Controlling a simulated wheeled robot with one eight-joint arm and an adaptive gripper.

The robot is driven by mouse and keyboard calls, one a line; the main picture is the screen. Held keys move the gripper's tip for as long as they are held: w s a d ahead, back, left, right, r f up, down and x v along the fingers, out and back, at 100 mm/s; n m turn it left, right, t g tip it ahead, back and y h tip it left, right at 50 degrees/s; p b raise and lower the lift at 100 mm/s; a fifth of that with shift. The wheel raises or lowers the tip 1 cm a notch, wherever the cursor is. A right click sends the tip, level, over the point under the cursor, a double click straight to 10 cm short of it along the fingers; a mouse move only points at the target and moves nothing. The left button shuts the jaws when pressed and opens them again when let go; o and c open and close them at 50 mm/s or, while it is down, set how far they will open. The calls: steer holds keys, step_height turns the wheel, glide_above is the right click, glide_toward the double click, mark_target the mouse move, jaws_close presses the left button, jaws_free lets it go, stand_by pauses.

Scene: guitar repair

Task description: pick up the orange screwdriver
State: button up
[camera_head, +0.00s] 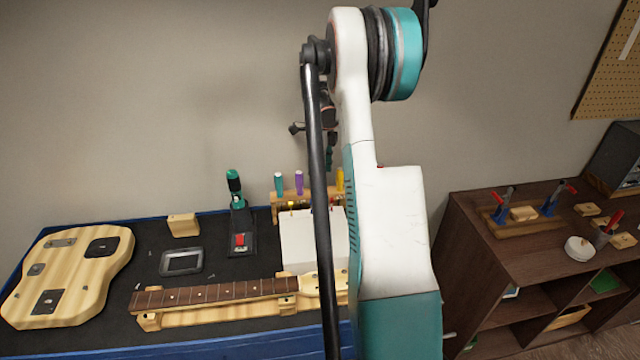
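I cannot make out an orange screwdriver. A wooden rack (284,217) at the back of the workbench holds upright screwdrivers with a teal handle (279,183), a purple handle (299,182) and a yellow handle (340,179). My own arm crosses the picture in front of the rack's right part and hides what stands there. Small dark and teal parts of my arm's far end show behind the black cable, above the rack. My gripper's fingers cannot be made out, nor whether they hold anything.
The dark workbench mat (205,238) carries a guitar body (75,262), a guitar neck (220,293) on wooden supports, a black tray (181,262), a wooden block (183,225), a teal-topped tool (236,200) and a white box (300,242). A brown shelf (480,235) stands at right.

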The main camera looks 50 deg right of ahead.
mark_target(320, 192)
steer(key=f, duration=0.5)
steer(key=shift+a+b, duration=0.2)
steer(key=shift+b, duration=0.2)
jaws_close()
